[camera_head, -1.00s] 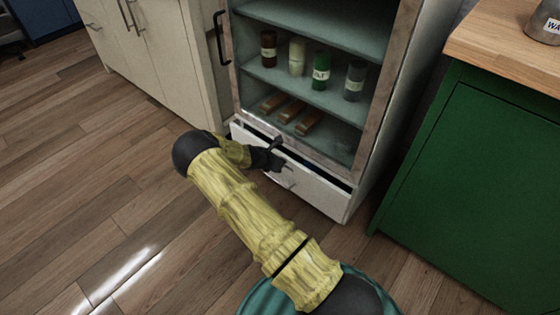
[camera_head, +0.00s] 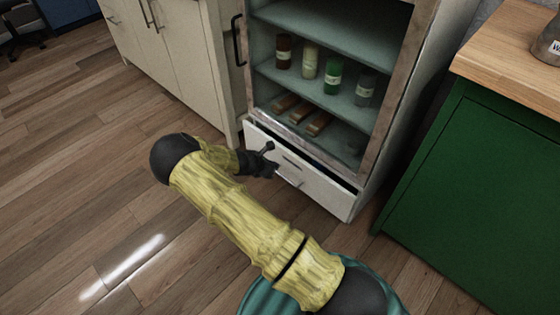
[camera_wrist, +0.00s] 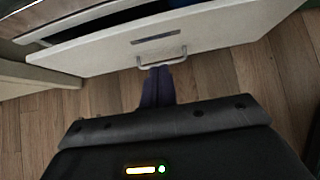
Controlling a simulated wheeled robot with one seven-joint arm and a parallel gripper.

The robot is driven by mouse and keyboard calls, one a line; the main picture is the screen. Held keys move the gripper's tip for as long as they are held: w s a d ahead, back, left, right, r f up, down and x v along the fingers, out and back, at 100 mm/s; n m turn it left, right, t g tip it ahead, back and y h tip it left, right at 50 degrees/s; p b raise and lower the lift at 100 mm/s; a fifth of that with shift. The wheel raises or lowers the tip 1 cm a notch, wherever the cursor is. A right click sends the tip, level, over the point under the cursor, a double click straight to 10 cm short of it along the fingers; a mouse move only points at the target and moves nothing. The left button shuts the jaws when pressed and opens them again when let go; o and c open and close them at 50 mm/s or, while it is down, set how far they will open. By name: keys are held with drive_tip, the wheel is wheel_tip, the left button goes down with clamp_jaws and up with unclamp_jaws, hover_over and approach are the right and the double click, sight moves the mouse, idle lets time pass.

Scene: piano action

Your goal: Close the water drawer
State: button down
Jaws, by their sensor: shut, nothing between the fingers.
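The white water drawer (camera_head: 317,190) is at the bottom of the fridge and stands slightly open, with a dark gap along its top edge. It also shows in the wrist view (camera_wrist: 95,55), with a metal handle (camera_wrist: 161,51) on its front. My gripper (camera_head: 274,165) is in front of the drawer, near the left part of its face. In the wrist view my gripper (camera_wrist: 158,72) is shut and empty, its tips just below the handle. I cannot tell whether the tips touch the drawer. The drawer's inside is mostly hidden.
The open-fronted fridge holds several bottles (camera_head: 333,76) on a shelf and brown bars (camera_head: 285,103) below. A green cabinet (camera_head: 480,185) with a wooden top stands to the right. Pale cabinets (camera_head: 185,60) stand to the left. The wooden floor (camera_head: 75,150) at left is clear.

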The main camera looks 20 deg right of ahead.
drive_tip(key=shift+v, duration=1.25)
drive_tip(key=shift+a+f, duration=0.1)
drive_tip(key=shift+f, duration=0.05)
drive_tip(key=c, duration=1.7)
unclamp_jaws()
drive_tip(key=shift+f, duration=0.3)
drive_tip(key=shift+o, duration=1)
drive_tip(key=s+a+f+m+y+b, duration=0.1)
drive_tip(key=a+f+y, duration=0.1)
drive_tip(key=f, duration=0.5)
drive_tip(key=s+a+f+m+y+b, duration=0.1)
drive_tip(key=s+a+f+y+b, duration=0.1)
drive_tip(key=f, duration=0.6)
drive_tip(key=shift+a+f+m+y, duration=0.3)
drive_tip(key=shift+a+y, duration=0.3)
wheel_tip(320, 180, down, 8)
drive_tip(key=m+t+y+b, duration=0.2)
drive_tip(key=m+t+b, duration=0.1)
drive_tip(key=t+b, duration=0.1)
drive_tip(key=s+d+r+m+t+h+b, duration=0.1)
drive_tip(key=s+d+r+t+h+b, duration=0.1)
drive_tip(key=s+d+t+h+b, duration=0.2)
drive_tip(key=s+d+t+b, duration=0.1)
drive_tip(key=s+d+t, duration=0.2)
drive_tip(key=d+t, duration=0.2)
drive_tip(key=shift+s+d+m+t+b, duration=0.25)
drive_tip(key=shift+s+m+t+b, duration=0.15)
drive_tip(key=shift+t, duration=0.4)
